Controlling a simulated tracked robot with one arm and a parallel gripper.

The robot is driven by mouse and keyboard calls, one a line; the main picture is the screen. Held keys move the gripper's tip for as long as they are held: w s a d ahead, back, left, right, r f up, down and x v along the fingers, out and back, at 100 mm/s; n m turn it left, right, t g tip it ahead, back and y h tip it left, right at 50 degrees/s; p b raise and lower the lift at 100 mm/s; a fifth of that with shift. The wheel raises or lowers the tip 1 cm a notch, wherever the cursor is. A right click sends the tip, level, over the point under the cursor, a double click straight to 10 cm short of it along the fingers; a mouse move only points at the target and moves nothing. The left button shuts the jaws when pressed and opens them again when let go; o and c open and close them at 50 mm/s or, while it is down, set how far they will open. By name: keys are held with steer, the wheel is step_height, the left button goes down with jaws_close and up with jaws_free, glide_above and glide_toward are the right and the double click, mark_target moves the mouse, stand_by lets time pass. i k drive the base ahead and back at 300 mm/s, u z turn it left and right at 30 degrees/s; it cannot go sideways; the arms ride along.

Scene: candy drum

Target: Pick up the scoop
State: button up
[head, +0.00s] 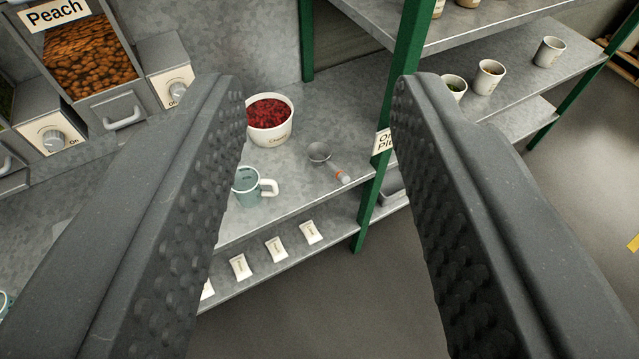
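The scoop (319,153) lies on the grey metal shelf. It has a small grey bowl and a handle with an orange part and a pale end, pointing toward the shelf's front right. My gripper (322,90) is open wide, its two dark studded fingers at the left and right of the picture. The scoop shows in the gap between the fingers, farther off, and neither finger touches it. Nothing is held.
A white tub of red candy (283,132) stands behind the scoop, and a teal mug (250,188) stands left of it. A green post (381,150) rises close on the right. White packets (276,249) lie on the lower shelf. Cups (488,77) stand on the right shelves.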

mark_target(318, 153)
steer(key=u, duration=0.2)
steer(key=i, duration=1)
steer(key=z, duration=0.45)
